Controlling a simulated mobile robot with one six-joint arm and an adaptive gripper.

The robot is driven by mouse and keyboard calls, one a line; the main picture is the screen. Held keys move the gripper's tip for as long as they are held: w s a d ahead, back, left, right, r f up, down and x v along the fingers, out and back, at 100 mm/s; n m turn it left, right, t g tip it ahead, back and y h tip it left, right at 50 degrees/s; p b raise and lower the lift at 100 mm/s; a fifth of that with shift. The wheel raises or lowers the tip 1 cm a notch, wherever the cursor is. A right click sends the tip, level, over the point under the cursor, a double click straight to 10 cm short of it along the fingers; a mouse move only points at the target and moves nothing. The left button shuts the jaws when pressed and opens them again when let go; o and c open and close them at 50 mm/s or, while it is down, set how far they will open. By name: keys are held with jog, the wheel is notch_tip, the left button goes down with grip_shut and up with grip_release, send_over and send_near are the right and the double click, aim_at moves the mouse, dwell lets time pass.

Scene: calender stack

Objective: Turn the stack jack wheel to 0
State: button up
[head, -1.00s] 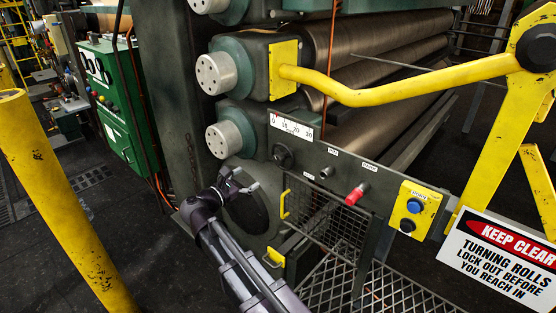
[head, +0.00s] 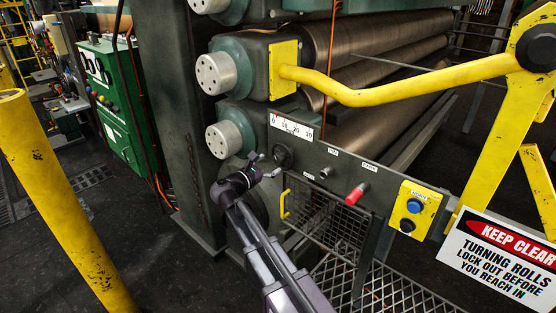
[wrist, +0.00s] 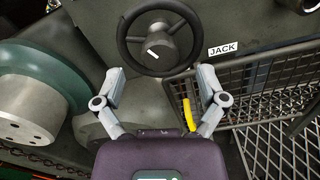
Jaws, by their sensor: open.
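The stack jack wheel (wrist: 160,38) is a dark round handwheel with a white pointer mark on its hub, beside a white JACK label (wrist: 223,50). In the head view the wheel (head: 283,156) sits on the grey panel below a white scale (head: 291,127) marked 0, 15, 20, 30, with a small red pointer near the 0 end. My gripper (wrist: 154,80) is open and empty, with its fingers just below the wheel's lower rim and apart from each other. In the head view my gripper (head: 262,165) is just left of and below the wheel, partly near its edge. Contact cannot be told.
Right of the wheel are a red knob (head: 355,194) and a yellow button box (head: 413,208). A wire basket (head: 325,222) with a yellow handle (head: 285,205) hangs below. A green roll end with a grey hub (head: 223,139) is close on the left. A yellow rail (head: 400,92) crosses above.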

aim_at(277, 159)
jog(key=shift+x, duration=2.05)
jog(key=c, duration=1.2)
